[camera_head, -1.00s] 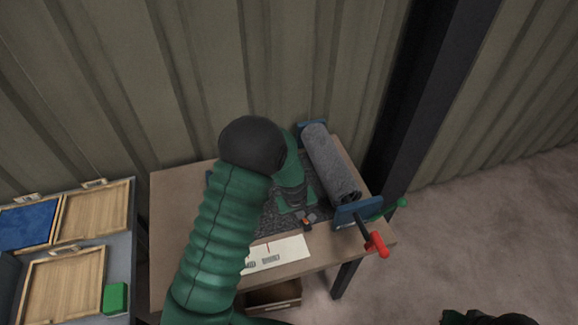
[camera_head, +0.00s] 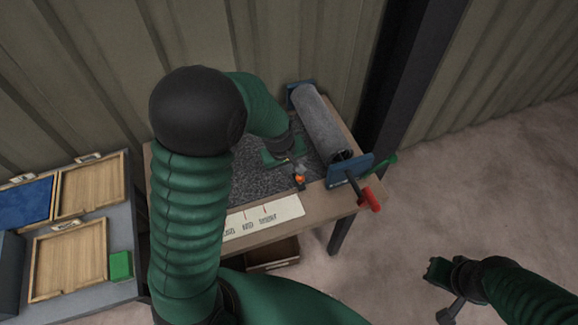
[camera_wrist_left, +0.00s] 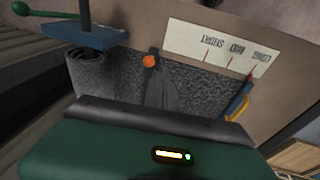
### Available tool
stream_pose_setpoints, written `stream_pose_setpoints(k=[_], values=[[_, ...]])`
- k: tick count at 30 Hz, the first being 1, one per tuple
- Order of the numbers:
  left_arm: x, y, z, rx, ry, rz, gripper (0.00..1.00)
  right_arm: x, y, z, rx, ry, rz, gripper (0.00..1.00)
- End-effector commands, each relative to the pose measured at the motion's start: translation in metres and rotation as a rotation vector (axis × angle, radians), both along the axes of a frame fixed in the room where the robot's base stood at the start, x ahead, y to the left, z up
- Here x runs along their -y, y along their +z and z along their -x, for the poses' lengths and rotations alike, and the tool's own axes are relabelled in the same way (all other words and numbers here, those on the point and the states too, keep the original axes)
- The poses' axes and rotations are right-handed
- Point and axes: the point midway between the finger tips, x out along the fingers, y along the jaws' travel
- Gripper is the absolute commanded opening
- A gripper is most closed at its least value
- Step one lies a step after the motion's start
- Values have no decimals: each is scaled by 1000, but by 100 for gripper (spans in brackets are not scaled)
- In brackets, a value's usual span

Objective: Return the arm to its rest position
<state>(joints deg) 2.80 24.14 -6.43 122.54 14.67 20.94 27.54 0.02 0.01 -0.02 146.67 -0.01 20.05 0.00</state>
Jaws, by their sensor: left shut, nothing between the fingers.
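My left arm reaches over the workbench (camera_head: 320,197) from the left in the head view. Its gripper (camera_head: 297,168) is over the dark grey mat (camera_head: 245,165), beside the grey roll (camera_head: 325,125). In the left wrist view its dark fingers (camera_wrist_left: 160,88) are together with nothing between them. A small orange-topped item (camera_head: 300,179) is close by the fingertips; it also shows in the left wrist view (camera_wrist_left: 149,61). Whether they touch I cannot tell. My right gripper (camera_head: 440,270) hangs over the floor at lower right, and its jaws are unclear.
The grey roll sits between blue brackets (camera_head: 350,169) with a red handle (camera_head: 370,199) and a green handle. A white marked strip (camera_head: 265,215) lies along the bench front. Wooden trays (camera_head: 70,258) and a green block (camera_head: 120,266) are at left. A dark post stands behind right.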

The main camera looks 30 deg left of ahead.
Motion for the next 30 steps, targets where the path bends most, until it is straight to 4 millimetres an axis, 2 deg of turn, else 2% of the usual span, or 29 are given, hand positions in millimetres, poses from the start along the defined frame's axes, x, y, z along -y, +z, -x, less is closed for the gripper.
stream_pose_setpoints(k=[8,11,15,18,30], values=[[4,3,4,1,-35,-8,0,0,-1,0,0,1,0,0],[21,16,35,3,-243,-52,0,0,-3,0,0,1,0,0],[45,32,94,6,-641,-154,0,0,-7,0,0,1,0,0],[51,34,118,4,-804,-201,0,0,-7,0,0,1,0,0],[51,34,121,2,-832,-208,0,0,-7,0,0,0,0,0]])
